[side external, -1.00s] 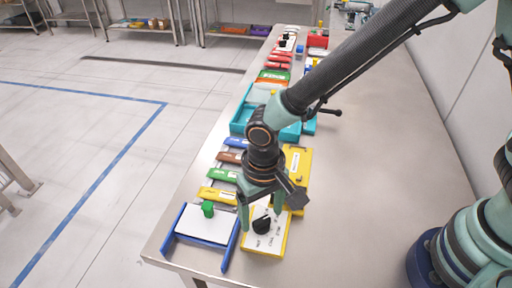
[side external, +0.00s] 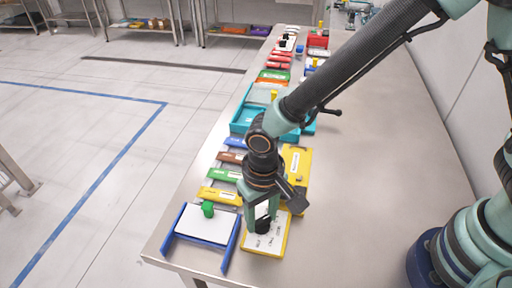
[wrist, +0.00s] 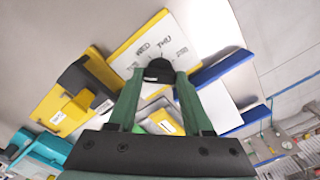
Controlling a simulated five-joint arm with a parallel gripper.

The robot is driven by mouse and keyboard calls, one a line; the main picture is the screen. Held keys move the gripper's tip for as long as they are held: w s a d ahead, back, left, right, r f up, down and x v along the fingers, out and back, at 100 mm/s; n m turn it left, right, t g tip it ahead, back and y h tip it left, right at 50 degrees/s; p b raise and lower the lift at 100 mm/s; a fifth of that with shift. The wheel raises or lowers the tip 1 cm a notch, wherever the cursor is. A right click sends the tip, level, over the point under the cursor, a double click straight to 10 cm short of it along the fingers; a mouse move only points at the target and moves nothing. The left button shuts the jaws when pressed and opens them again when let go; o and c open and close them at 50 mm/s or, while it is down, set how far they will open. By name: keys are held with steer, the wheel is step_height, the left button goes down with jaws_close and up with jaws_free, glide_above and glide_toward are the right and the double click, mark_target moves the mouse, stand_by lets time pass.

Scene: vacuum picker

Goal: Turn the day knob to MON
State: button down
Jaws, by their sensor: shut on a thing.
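The day knob is a black knob (side external: 263,227) on a white plate with a yellow frame (side external: 277,246) near the front end of the table. My gripper (side external: 262,222) points down and is shut on the knob, with a finger on either side. In the wrist view the black knob (wrist: 158,69) sits between my two green fingers. The words WED and THU are readable on the plate (wrist: 178,33) beyond the knob; smaller labels beside them are hard to read. MON cannot be made out, and the knob's pointing direction is unclear.
A blue-railed white panel with a green knob (side external: 208,209) stands just left of the plate. A yellow block (side external: 296,165) is close behind my gripper. Coloured strips and a teal tray (side external: 239,124) lie farther back. The table right of them is clear.

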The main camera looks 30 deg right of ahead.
mark_target(262, 219)
steer(key=n, duration=0.4)
steer(key=shift+r+n, duration=0.1)
steer(key=shift+n, duration=2.2)
steer(key=shift+c, duration=1.6)
jaws_free()
step_height(262, 219, up, 12)
steer(key=shift+d, duration=0.1)
